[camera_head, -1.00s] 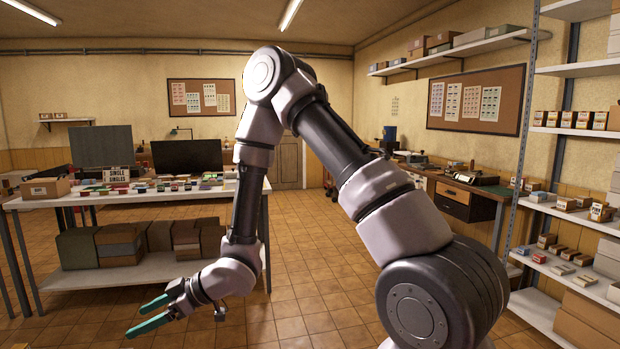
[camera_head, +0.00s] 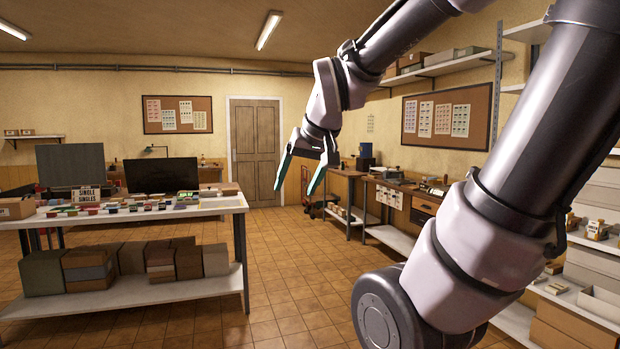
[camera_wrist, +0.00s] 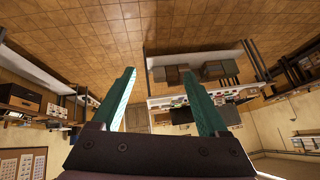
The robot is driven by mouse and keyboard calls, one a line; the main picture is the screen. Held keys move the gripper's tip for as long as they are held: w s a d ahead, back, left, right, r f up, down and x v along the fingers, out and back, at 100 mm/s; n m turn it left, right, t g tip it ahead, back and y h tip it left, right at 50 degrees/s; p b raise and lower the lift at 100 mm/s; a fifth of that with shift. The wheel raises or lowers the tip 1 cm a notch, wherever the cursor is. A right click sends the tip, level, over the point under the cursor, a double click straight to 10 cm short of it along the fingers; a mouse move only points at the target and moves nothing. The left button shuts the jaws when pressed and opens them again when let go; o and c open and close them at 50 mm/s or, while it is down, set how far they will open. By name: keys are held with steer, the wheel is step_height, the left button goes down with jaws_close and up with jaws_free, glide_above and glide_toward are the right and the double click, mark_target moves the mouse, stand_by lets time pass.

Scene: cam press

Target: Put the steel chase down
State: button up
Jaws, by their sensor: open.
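My gripper (camera_head: 299,180) is raised in the middle of the head view. Its two green fingers are spread apart with nothing between them. In the wrist view my gripper (camera_wrist: 162,100) also shows open and empty, with floor and tables far beyond it. I cannot make out a steel chase in either view.
A white table (camera_head: 120,222) with small boxes on top and larger boxes on its lower shelf stands at left. A workbench (camera_head: 425,203) and shelves (camera_head: 595,250) line the right side. Tiled floor (camera_head: 290,270) is clear between them. A door (camera_head: 255,150) is at the back.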

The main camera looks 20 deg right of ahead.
steer(key=s+r+m, duration=0.2)
steer(key=s, duration=0.4)
steer(key=shift+s+y, duration=0.15)
steer(key=shift+y, duration=0.25)
steer(key=shift+d, duration=0.1)
